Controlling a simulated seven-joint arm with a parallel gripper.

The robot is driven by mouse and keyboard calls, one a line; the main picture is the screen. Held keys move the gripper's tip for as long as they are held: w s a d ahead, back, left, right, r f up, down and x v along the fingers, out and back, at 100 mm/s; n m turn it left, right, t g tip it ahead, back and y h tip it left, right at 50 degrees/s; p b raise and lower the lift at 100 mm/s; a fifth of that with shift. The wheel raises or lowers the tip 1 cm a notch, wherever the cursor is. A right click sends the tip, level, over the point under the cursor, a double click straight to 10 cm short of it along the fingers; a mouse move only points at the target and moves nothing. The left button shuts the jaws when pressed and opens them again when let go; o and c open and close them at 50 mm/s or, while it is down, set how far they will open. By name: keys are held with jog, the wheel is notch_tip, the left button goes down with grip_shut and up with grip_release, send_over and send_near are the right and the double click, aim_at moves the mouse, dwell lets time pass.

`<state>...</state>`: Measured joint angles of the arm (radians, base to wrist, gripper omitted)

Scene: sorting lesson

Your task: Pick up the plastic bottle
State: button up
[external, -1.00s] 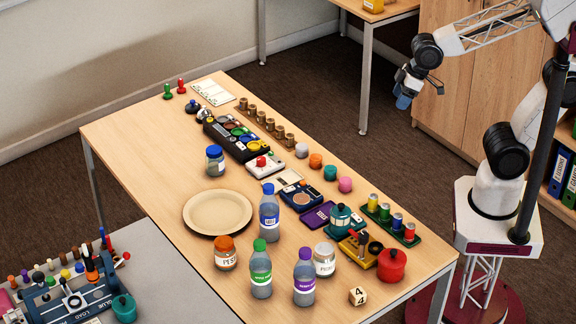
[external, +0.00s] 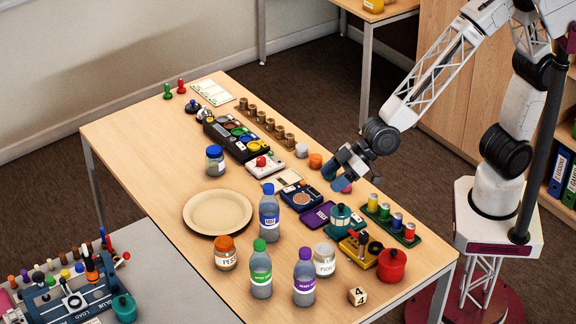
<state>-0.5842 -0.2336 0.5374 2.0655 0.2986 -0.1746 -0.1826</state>
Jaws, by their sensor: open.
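Three plastic bottles stand upright on the table. The blue-capped bottle stands right of the plate; the other two are nearer the front edge. My gripper (external: 334,174) is open and empty. It hangs over the table's right side, above and to the right of the blue-capped bottle and apart from all three. It partly hides the small coloured pots there.
A beige plate (external: 218,212) lies left of the blue-capped bottle. Jars (external: 225,255) (external: 324,262) stand near the bottles.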

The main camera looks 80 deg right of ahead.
jog(key=n+t+y, duration=0.1)
jog(key=t+y, duration=0.1)
send_near(310, 249)
jog(key=x, duration=0.4)
jog(key=shift+s+a+r, duration=0.1)
jog(key=shift+s, duration=0.05)
jog(key=shift+x, duration=1.25)
jog(key=shift+x, duration=2.6)
jog(key=shift+c, duration=0.2)
jog(key=c, duration=1.2)
